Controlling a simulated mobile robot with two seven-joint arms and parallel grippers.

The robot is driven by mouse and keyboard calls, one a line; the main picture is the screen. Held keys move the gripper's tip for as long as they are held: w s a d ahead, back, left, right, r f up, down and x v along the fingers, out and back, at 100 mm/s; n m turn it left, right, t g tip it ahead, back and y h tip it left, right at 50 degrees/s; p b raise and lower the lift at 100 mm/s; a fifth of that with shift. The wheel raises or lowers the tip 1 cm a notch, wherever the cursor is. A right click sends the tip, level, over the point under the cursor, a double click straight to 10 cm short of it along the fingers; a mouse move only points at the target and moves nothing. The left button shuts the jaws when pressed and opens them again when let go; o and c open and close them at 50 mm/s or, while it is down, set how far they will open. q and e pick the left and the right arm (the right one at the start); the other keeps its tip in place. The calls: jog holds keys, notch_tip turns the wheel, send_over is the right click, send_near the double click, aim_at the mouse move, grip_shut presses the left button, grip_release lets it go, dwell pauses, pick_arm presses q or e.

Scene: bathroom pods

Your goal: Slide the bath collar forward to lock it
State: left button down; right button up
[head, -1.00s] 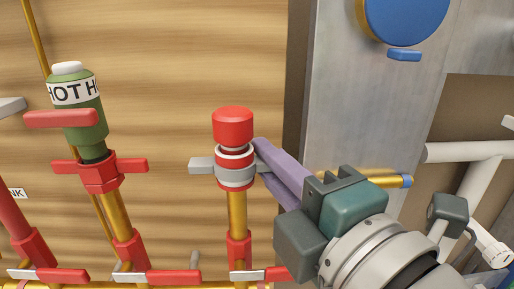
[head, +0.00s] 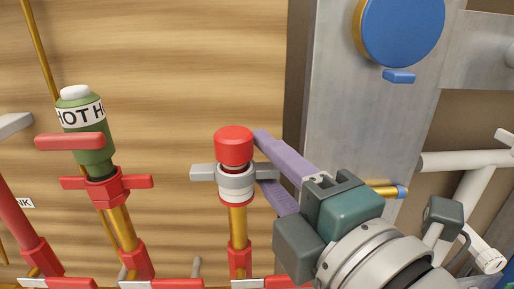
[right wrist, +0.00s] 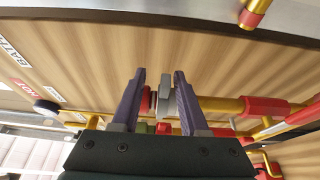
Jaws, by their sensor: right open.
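The grey collar (head: 236,178), with flat side tabs, sits around the fitting directly under the red cap (head: 233,146). A white ring and a red band show below it. My right gripper (head: 262,164) is open at the collar's right side, one purple finger above the right tab's level and one below. In the right wrist view the collar (right wrist: 168,100) shows between the two spread fingers (right wrist: 160,75); I cannot tell whether either touches it. A BATH label (right wrist: 12,48) shows at the left of that view. My left gripper is not in view.
A green HOT bottle-shaped fitting (head: 86,130) with red tabs stands on a pipe to the left. A grey metal post (head: 345,120) with a blue disc (head: 402,30) rises at the right. Red and white handles line the bottom. Bare wood panel lies above the red cap.

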jog(key=v, duration=1)
jog(key=s+d+f+m+g+h+p, duration=0.1)
jog(key=s+d+m+g+h+p, duration=0.2)
jog(key=s+d+m+g+p, duration=0.5)
jog(key=s+d+m+g+h+p, duration=0.3)
jog(key=d+m+g+h, duration=0.15)
jog(key=m, duration=0.75)
notch_tip(320, 180, up, 37)
jog(key=p, duration=3.7)
jog(key=shift+s+a+m+y, duration=0.3)
jog(key=shift+s+a+y, duration=0.05)
jog(key=shift+s+a, duration=0.1)
jog(key=shift+g, duration=0.25)
